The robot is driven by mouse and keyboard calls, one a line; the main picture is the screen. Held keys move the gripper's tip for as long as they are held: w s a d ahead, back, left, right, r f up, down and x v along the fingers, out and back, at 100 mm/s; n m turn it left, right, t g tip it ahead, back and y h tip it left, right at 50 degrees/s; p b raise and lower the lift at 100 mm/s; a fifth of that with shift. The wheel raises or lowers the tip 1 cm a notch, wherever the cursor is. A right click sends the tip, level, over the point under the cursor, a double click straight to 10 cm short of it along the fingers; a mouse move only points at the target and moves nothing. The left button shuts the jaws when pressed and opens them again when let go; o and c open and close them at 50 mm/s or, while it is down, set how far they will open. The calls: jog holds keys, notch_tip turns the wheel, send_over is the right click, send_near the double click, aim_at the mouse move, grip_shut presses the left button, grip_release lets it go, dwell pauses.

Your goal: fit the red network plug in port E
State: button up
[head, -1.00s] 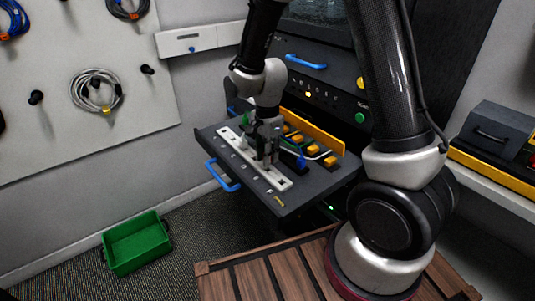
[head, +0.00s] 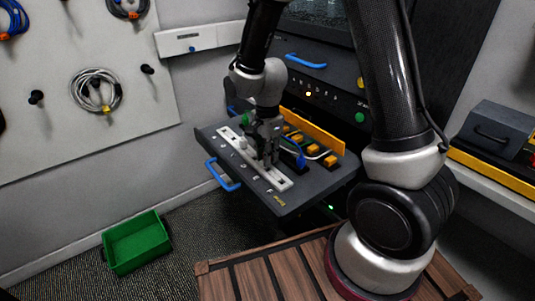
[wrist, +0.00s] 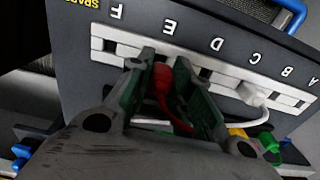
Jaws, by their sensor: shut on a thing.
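My gripper (wrist: 165,90) is shut on the red plug (wrist: 162,76), whose red cable runs back between the fingers. The white port strip (wrist: 228,82) has letters A to F beside it. The red plug's front is at the strip, in line with the letter E (wrist: 168,27). Port E is hidden behind the plug and fingers, so I cannot tell whether the plug is seated. Ports F (wrist: 110,45) and D (wrist: 205,73) look empty. In the head view my gripper (head: 267,158) is over the strip (head: 228,138).
The strip lies on a dark pulled-out tray (head: 290,202) with a blue handle (head: 222,176). Yellow-ended cables (head: 312,149), a blue plug (head: 301,160) and a yellow panel (head: 318,133) lie close behind my gripper. A green bin (head: 137,242) stands on the floor.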

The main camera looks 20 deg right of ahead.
jog(key=shift+f, duration=1.4)
dwell(1.4)
jog(key=o, duration=1.5)
jog(key=shift+r, duration=3.55)
